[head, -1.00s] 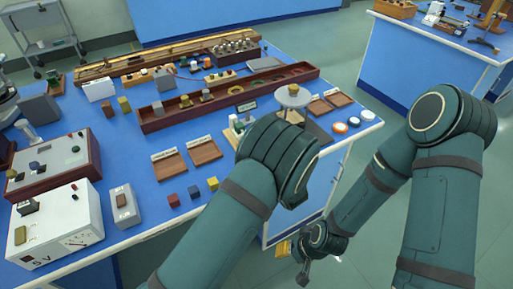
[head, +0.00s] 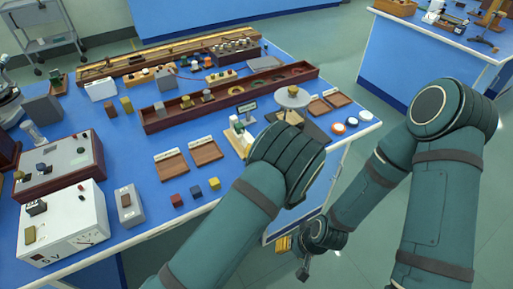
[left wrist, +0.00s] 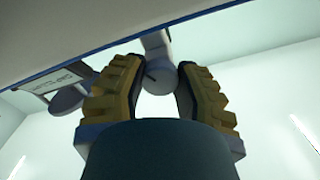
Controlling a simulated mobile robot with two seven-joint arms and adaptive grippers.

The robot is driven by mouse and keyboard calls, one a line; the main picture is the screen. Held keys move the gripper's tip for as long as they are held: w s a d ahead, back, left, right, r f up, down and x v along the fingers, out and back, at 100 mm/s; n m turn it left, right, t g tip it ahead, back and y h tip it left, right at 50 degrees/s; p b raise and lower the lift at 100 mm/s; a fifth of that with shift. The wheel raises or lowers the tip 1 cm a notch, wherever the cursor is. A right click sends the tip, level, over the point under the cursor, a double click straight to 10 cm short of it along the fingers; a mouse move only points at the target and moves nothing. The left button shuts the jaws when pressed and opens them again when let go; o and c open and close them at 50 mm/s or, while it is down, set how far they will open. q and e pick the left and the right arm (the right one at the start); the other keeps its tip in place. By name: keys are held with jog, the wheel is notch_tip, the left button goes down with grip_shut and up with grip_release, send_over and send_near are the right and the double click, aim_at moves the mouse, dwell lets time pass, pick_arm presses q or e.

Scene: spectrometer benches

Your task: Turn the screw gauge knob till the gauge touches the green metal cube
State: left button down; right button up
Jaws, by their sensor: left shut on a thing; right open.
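In the left wrist view my left gripper (left wrist: 160,80) has its two yellow-padded fingers on either side of a pale round knob (left wrist: 158,78), shut on it. In the head view my own left arm hides this gripper and the knob. A small white device (head: 240,138), partly behind that arm, stands on the blue bench; it may be the screw gauge. I cannot clearly pick out the green metal cube or tell whether the gauge touches it. My right gripper (head: 284,244) hangs low beside the bench's front edge, open, with a yellow finger pad showing.
The blue bench (head: 130,160) carries a long wooden tray (head: 165,122), a round pale plate (head: 293,101) with a brass-coloured block, small coloured cubes (head: 195,192) and a white meter box (head: 65,228). In the left wrist view, a sign (left wrist: 62,78) is at left.

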pick_arm(q)
jog(key=m+p, duration=0.1)
jog(key=m, duration=0.3)
jog(key=shift+m, duration=0.3)
jog(key=shift+a+f+m+p, duration=0.1)
jog(key=shift+m+p, duration=0.25)
jog(key=shift+m, duration=0.65)
jog(key=c, duration=0.6)
grip_release()
jog(key=shift+a, duration=0.1)
jog(key=shift+r, duration=0.3)
notch_tip(320, 180, up, 9)
jog(key=shift+r, duration=0.25)
